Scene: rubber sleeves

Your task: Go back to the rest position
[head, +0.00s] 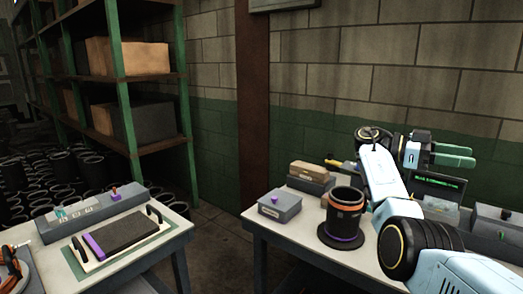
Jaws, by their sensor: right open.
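My right arm comes in from the lower right and reaches over the right table (285,230). My right gripper (473,155) is raised above that table and points right. Its two green-tipped fingers are apart, with nothing between them. A black rubber sleeve (345,212) with orange bands stands upright on a dark round base with a purple ring (341,240), left of my arm. My left gripper is not in view.
A grey box (279,206) and a tan block on a grey holder (311,172) stand near the sleeve. A small screen (438,184) is behind my arm. The left table (165,242) holds a dark pad (122,235). A floor gap separates the tables. Shelves (120,90) stand behind.

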